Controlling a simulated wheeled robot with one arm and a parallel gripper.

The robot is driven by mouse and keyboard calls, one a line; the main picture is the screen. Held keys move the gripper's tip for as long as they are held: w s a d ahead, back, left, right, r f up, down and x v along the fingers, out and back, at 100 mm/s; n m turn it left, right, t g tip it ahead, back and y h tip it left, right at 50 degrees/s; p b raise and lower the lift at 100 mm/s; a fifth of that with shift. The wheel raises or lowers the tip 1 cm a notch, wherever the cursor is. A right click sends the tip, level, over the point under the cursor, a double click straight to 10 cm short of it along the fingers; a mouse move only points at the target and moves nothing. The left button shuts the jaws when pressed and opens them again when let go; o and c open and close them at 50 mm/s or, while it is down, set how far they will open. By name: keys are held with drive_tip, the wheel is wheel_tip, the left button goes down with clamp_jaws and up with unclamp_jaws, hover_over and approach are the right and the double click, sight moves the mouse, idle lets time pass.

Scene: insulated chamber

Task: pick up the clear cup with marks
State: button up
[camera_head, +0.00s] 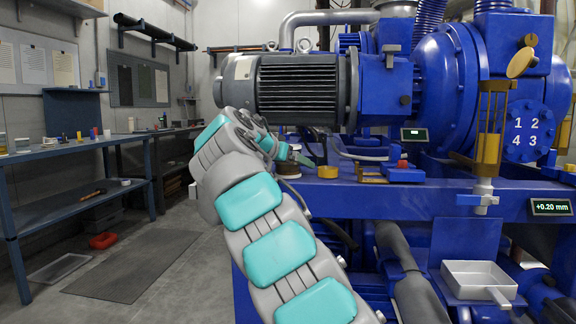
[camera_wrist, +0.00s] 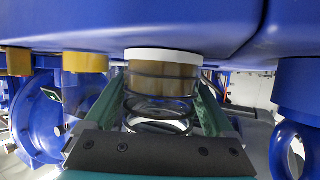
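The clear cup (camera_wrist: 163,82) has dark ring marks, a brownish lower part and a white band at its base. In the wrist view, which looks upside down, it stands on the blue deck (camera_wrist: 215,22). My gripper (camera_wrist: 162,92) has its two green fingers spread, one on each side of the cup. Whether the fingers touch its wall is hard to tell. In the head view my gripper (camera_head: 300,158) is low at the deck's left end, and the cup (camera_head: 287,169) shows only partly behind my arm.
A yellow ring piece (camera_wrist: 85,62) stands beside the cup. A large grey motor (camera_head: 300,85) hangs over the area. A white tray (camera_head: 479,280) sits lower right.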

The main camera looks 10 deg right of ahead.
drive_tip(key=c, duration=1.1)
drive_tip(key=shift+c, duration=0.2)
drive_tip(key=shift+r, duration=0.2)
wheel_tip(320, 180, up, 10)
drive_tip(key=p, duration=0.7)
drive_tip(key=shift+f, duration=0.2)
